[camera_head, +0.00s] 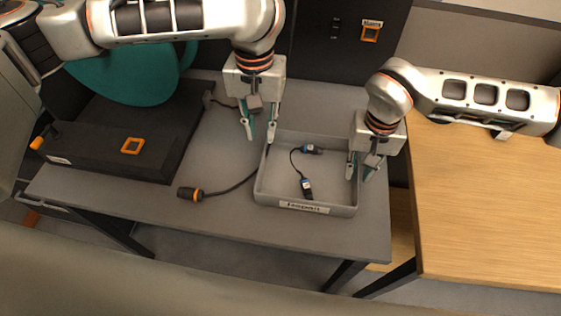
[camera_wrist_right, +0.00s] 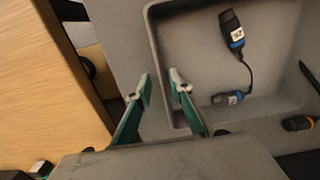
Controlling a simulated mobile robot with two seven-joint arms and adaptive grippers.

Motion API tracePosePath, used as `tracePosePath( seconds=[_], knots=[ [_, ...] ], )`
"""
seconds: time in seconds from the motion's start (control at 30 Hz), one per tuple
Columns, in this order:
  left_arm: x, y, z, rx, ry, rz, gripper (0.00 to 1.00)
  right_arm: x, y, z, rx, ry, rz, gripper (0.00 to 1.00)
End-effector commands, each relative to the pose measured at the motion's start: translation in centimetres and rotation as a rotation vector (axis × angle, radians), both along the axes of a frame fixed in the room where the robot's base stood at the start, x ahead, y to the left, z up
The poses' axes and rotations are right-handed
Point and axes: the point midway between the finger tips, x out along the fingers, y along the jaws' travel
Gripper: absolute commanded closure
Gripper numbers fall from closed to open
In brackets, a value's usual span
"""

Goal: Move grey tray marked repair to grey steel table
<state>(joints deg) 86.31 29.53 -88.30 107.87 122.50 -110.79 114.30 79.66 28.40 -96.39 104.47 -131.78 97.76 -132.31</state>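The grey tray (camera_head: 336,209) has a front label that seems to read "repair". It sits on a grey table (camera_head: 225,212), near the right end. It also shows in the right wrist view (camera_wrist_right: 200,60). Two dark connectors with blue bands, joined by a thin cable, lie inside it. My left gripper (camera_head: 260,137) is open and empty at the tray's back left corner. My right gripper (camera_head: 361,177) is open at the tray's right wall. In the right wrist view its fingertips (camera_wrist_right: 161,84) are apart, one over the inside and one outside the wall; contact cannot be told.
A black case (camera_head: 115,150) with an orange square stands on the table's left side. A cable with an orange-banded plug (camera_head: 190,193) lies left of the tray. A wooden table (camera_head: 490,210) stands to the right, past a narrow gap.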

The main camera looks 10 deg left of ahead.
Motion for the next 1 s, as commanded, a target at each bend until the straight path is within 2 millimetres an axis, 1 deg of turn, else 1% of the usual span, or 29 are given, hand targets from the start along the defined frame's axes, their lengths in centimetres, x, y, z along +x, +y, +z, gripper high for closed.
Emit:
tracePosePath(
  seconds=[0.03, 0.2, 0.3, 0.43, 0.63, 1.0],
  knots=[
    [0.0, 0.0, 0.0, 0.000, 0.000, 0.000, 0.79, 0.2, 0.0, 1.2, 0.000, -0.006, 0.000, 0.79],
    [0.0, 0.0, 0.0, 0.000, 0.000, 0.000, 0.79, 0.2, 0.0, 4.8, 0.000, -0.006, 0.000, 0.79],
    [0.0, 0.0, 0.0, 0.000, 0.000, 0.000, 0.79, 0.2, 0.0, 6.6, 0.000, -0.005, 0.000, 0.79],
    [0.0, 0.0, 0.0, 0.000, 0.000, 0.000, 0.79, 0.2, 0.0, 8.3, 0.001, -0.004, 0.000, 0.79],
    [0.0, 0.0, 0.0, 0.000, 0.000, 0.000, 0.79, 0.1, 0.0, 9.4, 0.000, -0.001, -0.001, 0.79],
    [0.0, 0.0, 0.0, 0.000, 0.000, 0.000, 0.79, 0.1, 0.0, 9.4, 0.001, -0.001, 0.000, 0.79]
  ],
)
